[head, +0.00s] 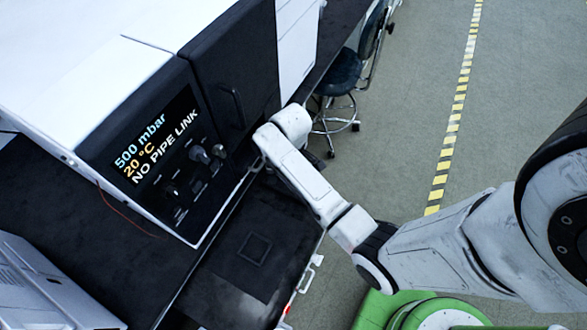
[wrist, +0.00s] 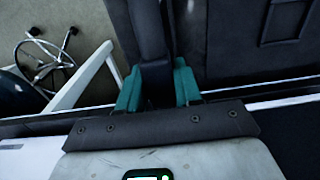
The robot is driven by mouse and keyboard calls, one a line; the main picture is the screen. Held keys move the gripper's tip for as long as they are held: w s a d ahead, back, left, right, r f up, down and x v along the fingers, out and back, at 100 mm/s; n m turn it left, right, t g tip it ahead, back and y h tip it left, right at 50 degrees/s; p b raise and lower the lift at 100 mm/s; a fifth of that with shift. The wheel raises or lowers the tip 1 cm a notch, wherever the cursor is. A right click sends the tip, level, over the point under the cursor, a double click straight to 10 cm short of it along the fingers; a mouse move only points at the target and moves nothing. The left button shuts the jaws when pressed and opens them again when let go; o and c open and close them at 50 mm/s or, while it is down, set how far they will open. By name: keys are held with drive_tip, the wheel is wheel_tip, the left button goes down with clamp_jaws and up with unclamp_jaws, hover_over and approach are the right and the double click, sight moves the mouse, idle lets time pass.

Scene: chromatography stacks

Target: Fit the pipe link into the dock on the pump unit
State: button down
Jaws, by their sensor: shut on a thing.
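The pump unit (head: 150,155) is a white and black cabinet on the left of the head view. Its screen (head: 152,140) reads 500 mbar, 20 °C and NO PIPE LINK. Pale round fittings (head: 200,154), which look like the dock, are on the black panel right of the screen. In the wrist view the teal fingers of my gripper (wrist: 158,88) are shut on a dark, bar-shaped thing (wrist: 153,35), which looks like the pipe link. Its far end is unclear. In the head view my arm's end is right of the panel and hides the fingers and the held thing.
A dark bench top (head: 75,225) runs below the unit, with a thin red wire (head: 125,215) on it. A dark cabinet door with a handle (head: 236,108) stands right of the panel. A stool (head: 342,80) is behind my arm. The floor (head: 410,90) to the right is open.

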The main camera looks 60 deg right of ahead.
drive_tip(key=shift+f, duration=0.85)
drive_tip(key=shift+f+b, duration=1.85)
drive_tip(key=shift+f, duration=0.45)
drive_tip(key=shift+f, duration=0.35)
drive_tip(key=c, duration=0.7)
unclamp_jaws()
wheel_tip(320, 180, up, 11)
drive_tip(key=shift+f, duration=0.1)
